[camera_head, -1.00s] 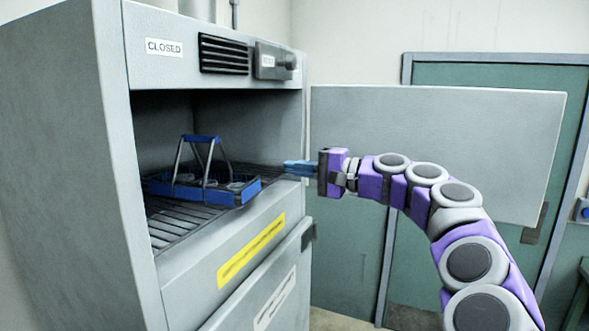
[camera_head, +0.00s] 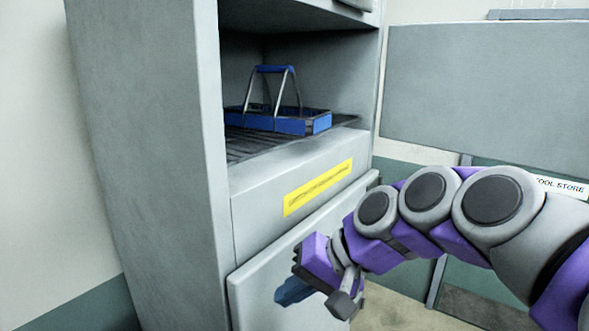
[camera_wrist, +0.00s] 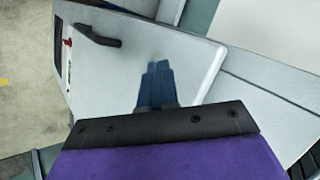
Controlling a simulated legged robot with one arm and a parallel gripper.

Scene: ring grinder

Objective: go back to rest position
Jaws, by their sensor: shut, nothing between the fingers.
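My gripper (camera_head: 292,291) hangs low in front of the cabinet's lower door (camera_head: 262,305), below the yellow label, with its blue fingers together and nothing between them. In the wrist view the blue fingers (camera_wrist: 155,86) lie side by side, and the pale lower door with a dark handle (camera_wrist: 99,36) is behind them. My purple and grey arm reaches in from the right of the head view. A blue tray with a raised handle (camera_head: 278,120) sits upright on the rack inside the open compartment, apart from my gripper.
The grey cabinet (camera_head: 150,150) fills the left and middle of the head view. A wall sign reading "OOL STORE" (camera_head: 561,187) is partly hidden by my arm. Bare floor (camera_head: 400,305) shows at lower right.

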